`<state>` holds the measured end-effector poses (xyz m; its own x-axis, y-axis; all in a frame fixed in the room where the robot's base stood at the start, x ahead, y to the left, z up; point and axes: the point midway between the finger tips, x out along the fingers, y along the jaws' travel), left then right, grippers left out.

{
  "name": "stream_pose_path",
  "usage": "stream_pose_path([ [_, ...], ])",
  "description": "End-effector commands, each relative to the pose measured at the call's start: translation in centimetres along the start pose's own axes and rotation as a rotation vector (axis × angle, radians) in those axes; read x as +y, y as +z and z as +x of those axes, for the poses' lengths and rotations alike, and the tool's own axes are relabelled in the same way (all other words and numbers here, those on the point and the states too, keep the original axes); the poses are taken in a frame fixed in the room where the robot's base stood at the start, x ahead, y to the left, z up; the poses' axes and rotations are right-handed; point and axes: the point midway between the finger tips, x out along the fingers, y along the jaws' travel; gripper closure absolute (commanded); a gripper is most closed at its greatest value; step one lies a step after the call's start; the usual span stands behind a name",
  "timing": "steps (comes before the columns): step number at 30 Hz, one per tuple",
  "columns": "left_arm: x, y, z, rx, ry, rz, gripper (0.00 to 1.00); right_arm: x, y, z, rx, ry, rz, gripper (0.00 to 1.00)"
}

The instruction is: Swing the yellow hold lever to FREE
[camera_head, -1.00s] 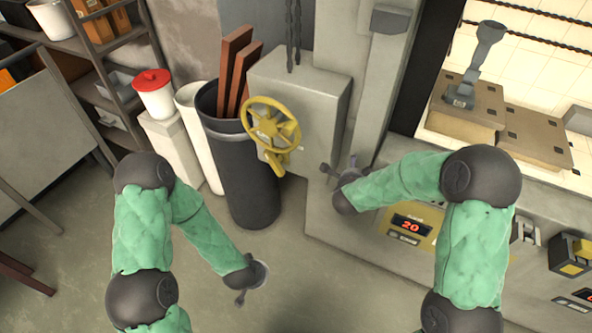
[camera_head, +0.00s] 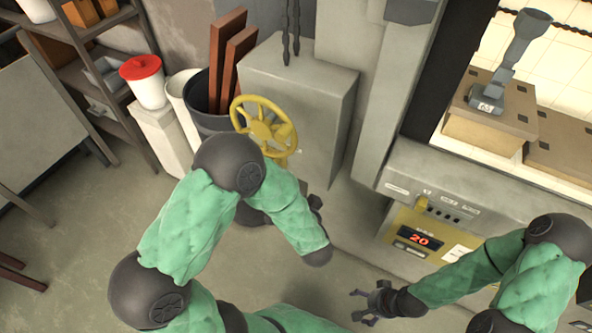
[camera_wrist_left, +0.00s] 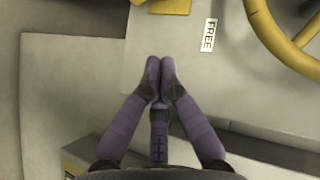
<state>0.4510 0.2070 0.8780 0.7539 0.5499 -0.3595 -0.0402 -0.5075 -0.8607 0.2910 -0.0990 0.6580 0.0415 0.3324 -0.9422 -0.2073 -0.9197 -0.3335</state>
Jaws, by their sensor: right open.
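The yellow hold lever (camera_head: 282,161) shows only as a small yellow piece below the handwheel in the head view, partly hidden by my left arm. In the left wrist view a yellow piece (camera_wrist_left: 170,6) is cut off by the top edge; I cannot tell whether it is the lever. A white FREE label (camera_wrist_left: 208,35) is on the grey housing there. My left gripper (camera_wrist_left: 160,62) has its fingertips together with nothing between them, below and left of the label; in the head view my forearm mostly hides it. My right gripper (camera_head: 362,304) is open and empty, low over the floor.
The yellow handwheel (camera_head: 263,125) is on the grey box (camera_head: 300,95), close to my left arm. A black bin (camera_head: 208,118) with brown boards stands left of it. A yellow panel (camera_head: 415,238) reading 20 is above right of my right gripper.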

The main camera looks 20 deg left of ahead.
Motion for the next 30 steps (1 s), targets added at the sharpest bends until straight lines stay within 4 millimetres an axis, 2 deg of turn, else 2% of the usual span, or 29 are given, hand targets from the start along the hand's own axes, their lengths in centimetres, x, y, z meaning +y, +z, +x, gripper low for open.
stream_pose_path([
  [3,-0.2,0.1,-0.1,-0.003,-0.009,0.010,1.00,0.0,0.5,0.1,-0.013,-0.003,-0.012,0.14],
  [14,-0.1,0.1,0.4,-0.004,-0.008,0.008,1.00,0.1,0.4,0.3,-0.010,-0.002,-0.009,0.14],
  [20,0.0,0.3,3.0,-0.007,-0.010,0.005,1.00,0.5,0.3,1.4,-0.010,-0.002,-0.009,0.14],
  [30,0.1,0.3,9.3,-0.006,-0.008,0.005,1.00,1.4,0.2,3.8,-0.009,-0.002,-0.008,0.14],
])
